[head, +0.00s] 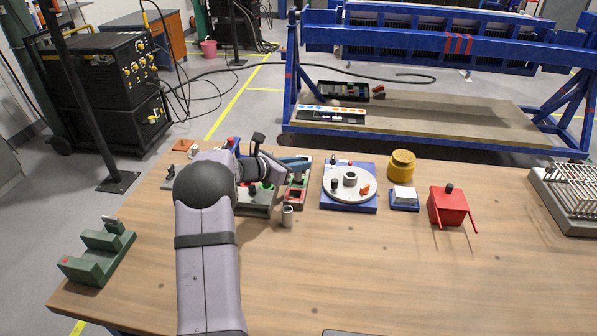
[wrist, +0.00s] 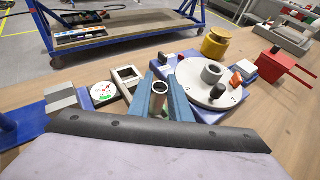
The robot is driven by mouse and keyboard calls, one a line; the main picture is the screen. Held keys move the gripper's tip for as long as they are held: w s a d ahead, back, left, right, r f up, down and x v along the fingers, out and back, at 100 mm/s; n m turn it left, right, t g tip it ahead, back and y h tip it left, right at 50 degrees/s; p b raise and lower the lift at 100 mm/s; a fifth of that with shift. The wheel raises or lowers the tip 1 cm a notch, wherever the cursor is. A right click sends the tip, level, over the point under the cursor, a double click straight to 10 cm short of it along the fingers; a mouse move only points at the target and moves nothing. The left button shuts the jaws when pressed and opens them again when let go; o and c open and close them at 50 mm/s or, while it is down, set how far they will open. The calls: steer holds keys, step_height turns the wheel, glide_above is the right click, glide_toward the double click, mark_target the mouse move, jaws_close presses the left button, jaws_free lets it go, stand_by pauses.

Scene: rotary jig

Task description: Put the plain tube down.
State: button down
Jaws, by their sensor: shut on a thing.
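The plain tube (wrist: 160,93) is a grey cylinder with a dark open end. In the wrist view it sits between the blue fingers of my gripper (wrist: 165,85), which is shut on it. In the head view my gripper (head: 297,163) is over the far right part of a group of fixtures, left of the rotary jig. The jig's round pale plate (head: 340,194) is on a blue base and also shows in the wrist view (wrist: 195,92). Another grey tube (head: 288,216) stands on the table in front of the fixtures.
The plate carries a grey ring, an orange-red piece and dark pegs. Right of it are a yellow pot (head: 401,165), a white block on a blue base (head: 404,198), a red box (head: 447,206) and a rack (head: 570,200). A green cradle (head: 97,250) is at left. The front table is clear.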

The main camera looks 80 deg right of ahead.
steer(key=shift+f, duration=1.5)
steer(key=shift+f, duration=0.2)
steer(key=c, duration=1.6)
jaws_free()
steer(key=shift+c, duration=0.2)
steer(key=shift+r, duration=0.15)
steer(key=shift+r, duration=0.15)
steer(key=shift+w+a, duration=0.3)
steer(key=b+v, duration=0.1)
steer(key=v, duration=1)
steer(key=shift+r+b, duration=0.1)
steer(key=shift+b, duration=0.3)
